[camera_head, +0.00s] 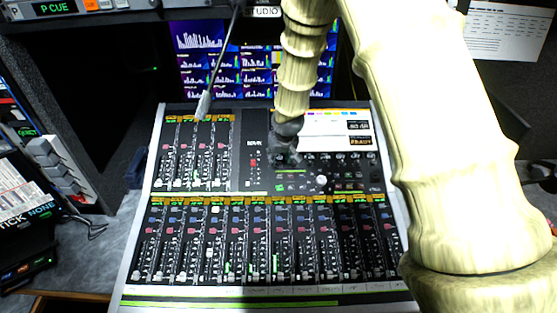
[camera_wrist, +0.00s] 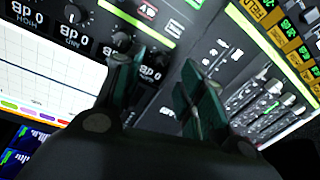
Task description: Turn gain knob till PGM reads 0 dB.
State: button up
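The mixing console (camera_head: 245,172) fills the middle of the head view. My gripper (camera_head: 293,156) is over its upper middle, left of a row of small knobs and below the white screen (camera_head: 325,124). A pale round knob (camera_head: 321,180) sits lower right of my gripper. I cannot tell which is the gain knob. Small dark readouts (camera_head: 359,127) are too blurred to read surely.
Faders (camera_head: 265,240) cover the console's lower half. A meter monitor (camera_head: 200,50) stands behind it. A thin grey stalk (camera_head: 204,103) reaches down over the upper left console. Racks (camera_head: 60,165) stand at the left. My arm covers the right side.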

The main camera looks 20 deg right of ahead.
aim_at(278, 163)
jog(key=shift+p+x, duration=0.7)
jog(key=shift+x, duration=1.65)
grip_shut()
